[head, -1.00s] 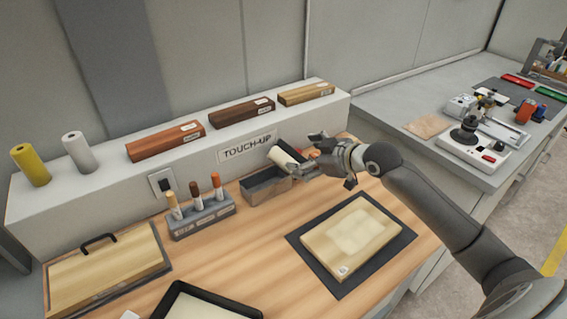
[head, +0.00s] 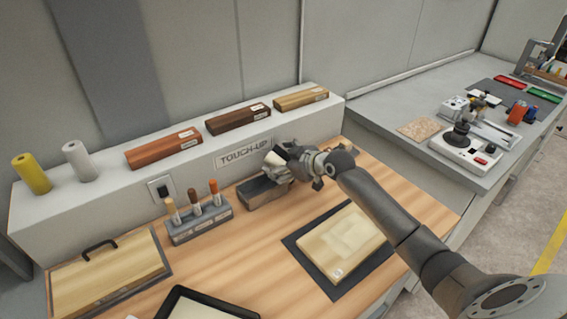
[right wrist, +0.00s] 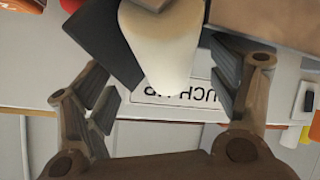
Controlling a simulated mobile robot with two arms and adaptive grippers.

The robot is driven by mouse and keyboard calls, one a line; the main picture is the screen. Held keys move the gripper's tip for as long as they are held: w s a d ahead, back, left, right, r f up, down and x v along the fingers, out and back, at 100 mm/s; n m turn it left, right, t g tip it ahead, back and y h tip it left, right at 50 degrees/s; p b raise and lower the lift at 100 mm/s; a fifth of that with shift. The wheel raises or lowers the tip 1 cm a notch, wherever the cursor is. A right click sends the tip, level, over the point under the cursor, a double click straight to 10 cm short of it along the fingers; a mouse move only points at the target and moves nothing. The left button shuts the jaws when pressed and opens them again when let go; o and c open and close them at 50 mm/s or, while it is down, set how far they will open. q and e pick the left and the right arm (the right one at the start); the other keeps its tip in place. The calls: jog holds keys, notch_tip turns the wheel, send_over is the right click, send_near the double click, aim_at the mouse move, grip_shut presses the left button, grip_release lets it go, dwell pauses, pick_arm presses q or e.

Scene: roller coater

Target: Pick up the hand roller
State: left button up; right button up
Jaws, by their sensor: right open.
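The hand roller has a cream-white cylinder (right wrist: 160,45) that shows large in the right wrist view, between the spread fingers of my right gripper (right wrist: 163,80). A dark flat part lies beside it on the left of that view. In the head view my right gripper (head: 288,166) is over the grey open box (head: 265,194) at the back of the bench and covers most of the roller; only a pale bit (head: 274,159) shows. The jaws are open. Whether a finger touches the roller, I cannot tell. My left gripper is out of view.
A holder with several markers (head: 200,221) stands left of the box. A pale wood panel (head: 342,240) lies on a dark mat in front. The raised shelf with the TOUCH-UP label (head: 243,151) is close behind. A black tray (head: 205,307) is at the near edge.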

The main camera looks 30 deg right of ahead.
jog(key=shift+w, duration=0.1)
jog(key=shift+f, duration=0.1)
jog(key=c, duration=1.6)
